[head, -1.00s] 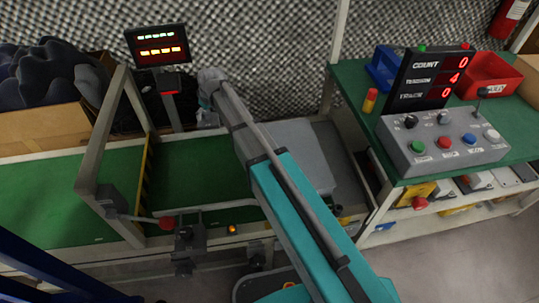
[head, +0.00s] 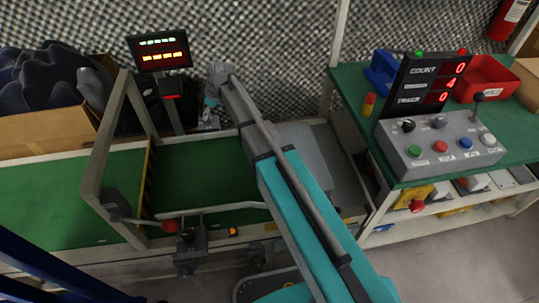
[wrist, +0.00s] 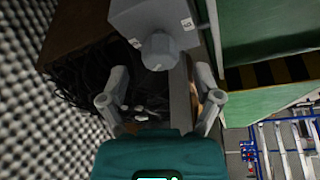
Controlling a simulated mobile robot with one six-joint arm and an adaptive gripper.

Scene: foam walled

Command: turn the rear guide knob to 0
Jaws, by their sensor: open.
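The rear guide knob (wrist: 160,51) is a grey faceted knob on a grey box (wrist: 150,17) in the wrist view. A white label with a dark mark (wrist: 187,23) sits on the box beside it. The knob's pointer and setting are too small to read. My gripper (wrist: 162,75) is open, with one finger to each side and below the knob in the picture. I see no finger touching the knob. In the head view my gripper (head: 213,86) is at the back of the green belt (head: 195,175), and the rear knob is hidden there.
A lit display on a post (head: 160,52) stands left of my gripper. A pale frame (head: 105,140) spans the belt. A front knob box (head: 190,237) sits at the near edge. A control panel (head: 440,145) is on the right bench. A dark tangle (wrist: 85,80) lies beside the knob.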

